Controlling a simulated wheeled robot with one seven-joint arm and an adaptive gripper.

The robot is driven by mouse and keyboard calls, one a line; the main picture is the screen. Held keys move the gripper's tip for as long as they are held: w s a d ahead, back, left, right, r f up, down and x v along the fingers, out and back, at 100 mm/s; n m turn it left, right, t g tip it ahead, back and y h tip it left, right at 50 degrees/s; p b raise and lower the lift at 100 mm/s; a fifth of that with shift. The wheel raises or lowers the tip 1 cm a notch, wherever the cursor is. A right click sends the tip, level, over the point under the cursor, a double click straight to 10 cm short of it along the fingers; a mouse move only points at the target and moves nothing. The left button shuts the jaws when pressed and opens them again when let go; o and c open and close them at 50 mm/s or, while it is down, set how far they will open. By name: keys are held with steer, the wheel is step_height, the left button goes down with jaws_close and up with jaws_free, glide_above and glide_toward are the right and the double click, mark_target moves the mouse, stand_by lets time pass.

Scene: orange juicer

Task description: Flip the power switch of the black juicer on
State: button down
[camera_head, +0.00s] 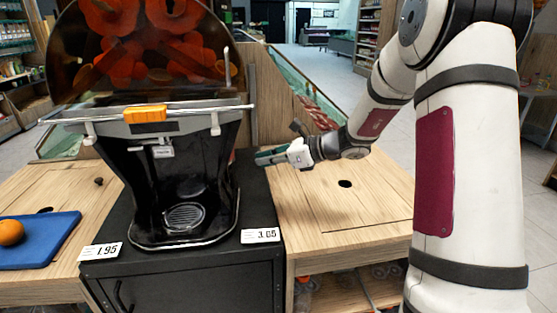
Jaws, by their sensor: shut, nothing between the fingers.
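The black juicer (190,165) stands upright on a black cabinet left of centre, with a dark see-through cover over orange rollers and an orange block (146,114) on its front bar. Its power switch cannot be made out from this view. My gripper (262,158) is shut and empty at the right side of the juicer's lower body, roughly level with the middle of its black housing. My arm reaches in from the right. Whether the fingertips touch the juicer cannot be told.
A wooden counter (335,210) with a hole lies under my arm and is otherwise clear. At left, a blue board (40,245) holds an orange (11,232).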

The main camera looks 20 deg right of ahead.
mark_target(231, 157)
steer(key=w+a+b, duration=0.1)
steer(key=w+a, duration=0.2)
steer(key=shift+w+a, duration=0.3)
steer(key=shift+a, duration=0.05)
steer(key=shift+w+a+r, duration=0.3)
steer(key=shift+w+a, duration=0.05)
steer(key=shift+w, duration=0.05)
steer(key=shift+r+p, duration=0.1)
steer(key=shift+p, duration=0.3)
